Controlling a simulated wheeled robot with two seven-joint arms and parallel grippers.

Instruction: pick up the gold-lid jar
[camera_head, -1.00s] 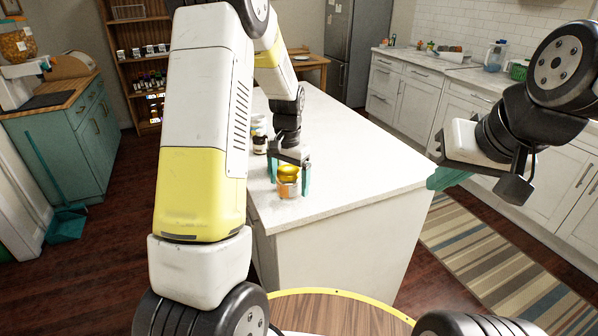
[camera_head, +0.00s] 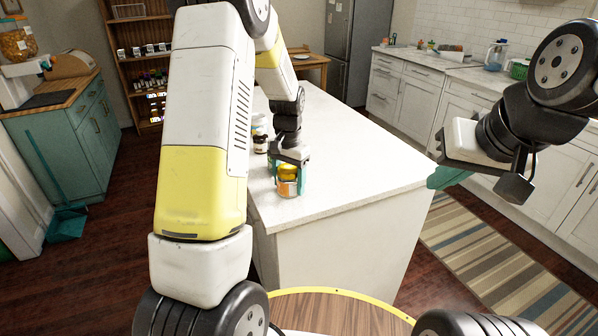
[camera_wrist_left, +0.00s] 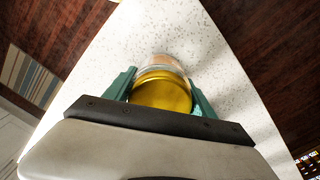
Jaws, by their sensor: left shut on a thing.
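The gold-lid jar (camera_head: 287,184) stands upright near the front left corner of the white counter. It is a clear jar with orange-brown contents. Its gold lid (camera_wrist_left: 162,91) fills the space between the fingers in the left wrist view. My left gripper (camera_head: 288,178) reaches down from above with its teal fingers shut on the jar, one finger on each side. In the left wrist view the left gripper (camera_wrist_left: 160,95) shows both fingers against the jar. My right gripper (camera_head: 445,177) hangs in the air right of the counter; its teal fingers are seen partly and their gap is unclear.
Other jars (camera_head: 260,142) stand behind the gold-lid jar along the counter's left edge. The white counter (camera_head: 360,170) is clear to the right. A striped rug (camera_head: 490,255) lies on the floor to the right.

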